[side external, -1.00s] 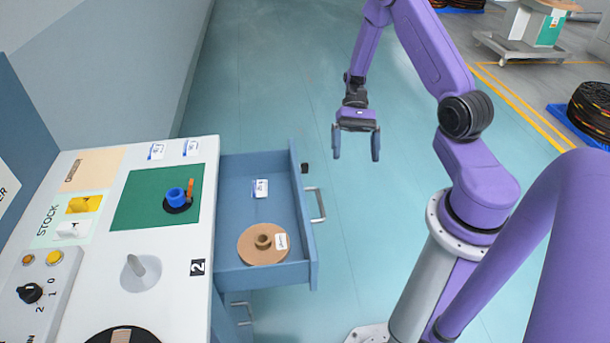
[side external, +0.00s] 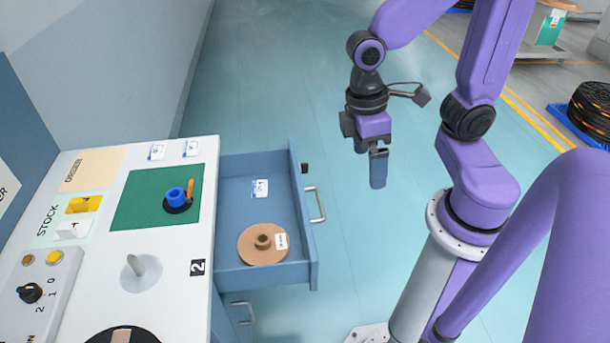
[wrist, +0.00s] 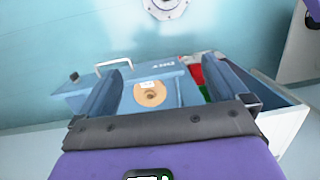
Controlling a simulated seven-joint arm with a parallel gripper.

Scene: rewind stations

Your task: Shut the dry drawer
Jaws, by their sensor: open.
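The blue drawer (side external: 227,205) stands pulled out from the white-topped cabinet, with its grey bar handle (side external: 318,205) on the outer front. Inside it lie a brown spool (side external: 262,243) and a small white label card (side external: 260,188). Lettering on the drawer front is too small to read surely. My gripper (side external: 370,166) is open and empty, fingers pointing down, in the air to the right of the drawer front and apart from it. In the wrist view the spool (wrist: 150,94) and handle (wrist: 113,65) show near my spread fingers (wrist: 162,68).
Another handle (side external: 241,305) shows lower on the cabinet. The floor beyond the drawer is clear.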

